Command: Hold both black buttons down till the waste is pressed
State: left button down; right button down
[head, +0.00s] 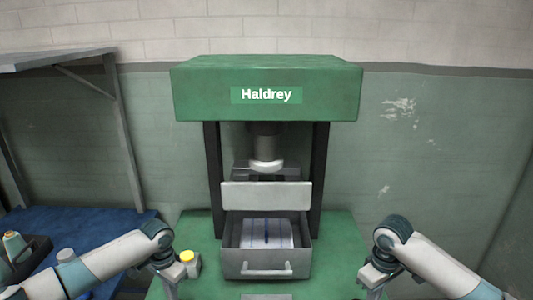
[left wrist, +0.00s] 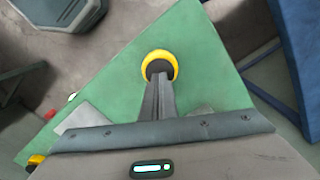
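The green press (head: 266,88) marked "Haldrey" stands at centre in the head view. Its ram (head: 266,155) is up, above a light panel (head: 266,195). Pale waste (head: 266,233) with a blue stripe lies in the grey drawer (head: 266,265) below. My left gripper (head: 168,290) is at the green bench's left front. In the left wrist view its fingers (left wrist: 158,80) are together, with tips over a black button (left wrist: 157,67) in a yellow collar; contact is unclear. My right gripper (head: 374,292) is at the right front, its fingertips cut off.
A yellow-capped part (head: 187,257) stands beside my left gripper. A blue-topped table (head: 70,225) and a grey shelf (head: 60,58) are at left. A small red part (left wrist: 72,97) shows near the bench edge in the left wrist view.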

pick_arm(q)
jog(key=shift+r, duration=1.85)
jog(key=shift+s, duration=0.1)
jog(key=s+r, duration=0.3)
jog(key=s, duration=0.4)
